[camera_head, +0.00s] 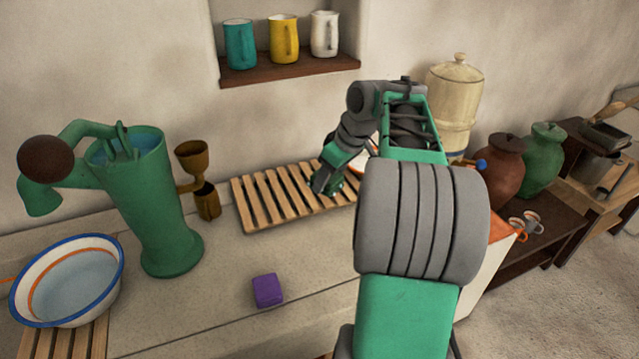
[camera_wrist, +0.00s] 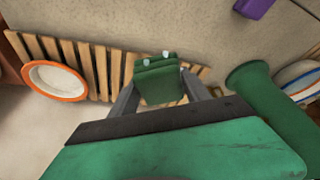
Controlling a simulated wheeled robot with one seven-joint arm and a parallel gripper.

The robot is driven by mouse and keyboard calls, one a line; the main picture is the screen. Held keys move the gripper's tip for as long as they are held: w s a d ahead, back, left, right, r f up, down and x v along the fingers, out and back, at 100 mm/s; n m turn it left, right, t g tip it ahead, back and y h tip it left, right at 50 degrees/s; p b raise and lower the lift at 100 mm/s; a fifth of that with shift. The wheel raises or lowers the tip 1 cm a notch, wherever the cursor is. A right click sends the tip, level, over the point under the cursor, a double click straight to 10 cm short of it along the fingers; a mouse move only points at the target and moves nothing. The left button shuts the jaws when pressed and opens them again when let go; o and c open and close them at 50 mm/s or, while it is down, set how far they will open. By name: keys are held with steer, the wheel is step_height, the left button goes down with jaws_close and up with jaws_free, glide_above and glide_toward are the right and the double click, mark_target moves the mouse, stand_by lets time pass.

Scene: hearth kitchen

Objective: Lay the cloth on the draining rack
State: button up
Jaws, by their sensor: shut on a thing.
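The draining rack (camera_head: 251,206) is a wooden slatted rack on the counter against the wall; its slats also show in the wrist view (camera_wrist: 38,45). My gripper (camera_head: 327,184) is over the right part of the rack. In the wrist view my gripper (camera_wrist: 156,77) is shut on a small, dark green folded cloth (camera_wrist: 156,84), with rack slats showing around it. I cannot tell whether the cloth touches the slats. In the head view my gripper and arm hide most of the cloth.
An orange-rimmed white dish (camera_wrist: 55,80) is on the rack beside the cloth. A green pump (camera_head: 150,210), a brown cup-shaped fixture (camera_head: 205,198) and a blue-rimmed basin (camera_head: 70,280) stand to the left. A purple block (camera_head: 268,290) lies in front, with bare counter around it.

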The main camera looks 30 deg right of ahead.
steer(key=m, duration=0.1)
steer(key=m+h, duration=0.1)
steer(key=d+m, duration=0.1)
steer(key=m, duration=0.1)
steer(key=shift+s+d+f+h, duration=0.1)
steer(key=shift+s+f+h, duration=0.2)
steer(key=shift+s, duration=0.1)
steer(key=shift+m, duration=0.6)
steer(key=shift+w+d+f+m+h, duration=0.1)
steer(key=shift+w+d+m+h, duration=0.1)
steer(key=shift+m+h, duration=0.1)
steer(key=w+d+f+p, duration=0.1)
steer(key=w+d+f, duration=0.1)
steer(key=w+f, duration=0.1)
steer(key=w+d+f+p, duration=0.1)
steer(key=w+d+f, duration=0.1)
steer(key=w, duration=0.3)
steer(key=w+d+f+p, duration=0.1)
steer(key=w+d+f, duration=0.1)
steer(key=w+f, duration=0.2)
steer(key=shift+w+d+f, duration=0.1)
steer(key=shift+d+f, duration=0.1)
steer(key=shift+f, duration=1.75)
